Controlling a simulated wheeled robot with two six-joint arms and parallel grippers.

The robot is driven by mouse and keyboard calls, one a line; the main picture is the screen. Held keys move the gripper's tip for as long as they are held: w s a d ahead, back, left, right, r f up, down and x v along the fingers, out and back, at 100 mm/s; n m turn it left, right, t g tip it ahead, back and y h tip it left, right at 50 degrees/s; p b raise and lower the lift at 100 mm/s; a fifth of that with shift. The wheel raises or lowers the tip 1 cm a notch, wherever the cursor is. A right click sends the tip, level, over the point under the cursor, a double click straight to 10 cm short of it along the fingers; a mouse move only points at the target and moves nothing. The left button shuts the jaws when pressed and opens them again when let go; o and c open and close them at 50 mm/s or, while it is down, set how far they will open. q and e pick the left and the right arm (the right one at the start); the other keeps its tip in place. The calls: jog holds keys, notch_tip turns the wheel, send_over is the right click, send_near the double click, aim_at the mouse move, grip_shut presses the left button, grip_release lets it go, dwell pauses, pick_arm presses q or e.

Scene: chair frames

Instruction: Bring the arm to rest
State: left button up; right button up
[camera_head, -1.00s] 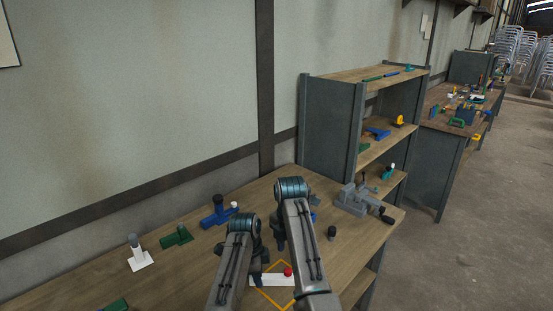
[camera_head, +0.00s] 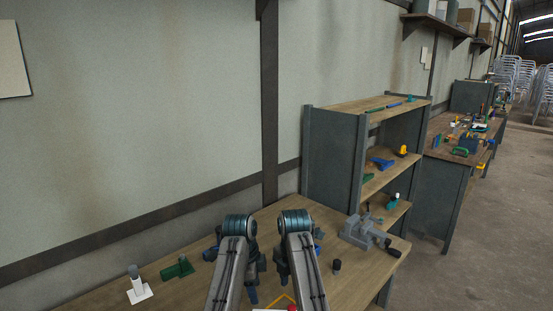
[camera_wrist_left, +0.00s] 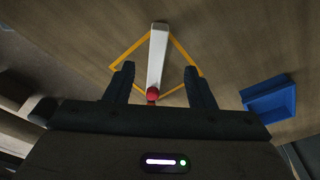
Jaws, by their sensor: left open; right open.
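My left gripper (camera_head: 252,292) hangs over the bench top (camera_head: 355,285), mostly hidden behind its own arm in the head view. In the left wrist view its two fingers (camera_wrist_left: 159,75) are spread apart with nothing held. Beyond and between them, a white bar (camera_wrist_left: 158,50) with a red ball (camera_wrist_left: 152,93) at one end lies within an orange outline (camera_wrist_left: 128,52) on the wood. My right gripper (camera_head: 283,268) is beside the left one, largely covered by its arm; nothing is seen in it.
A grey vise (camera_head: 360,232) and a dark cylinder (camera_head: 337,266) stand to the right. A green part (camera_head: 178,269) and a white post on a base (camera_head: 138,288) are at left. A blue part shows in the wrist view (camera_wrist_left: 270,98). A shelf unit (camera_head: 335,155) stands behind.

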pick_arm(q)
jog(key=shift+a+r, duration=0.15)
jog(key=shift+r, duration=0.8)
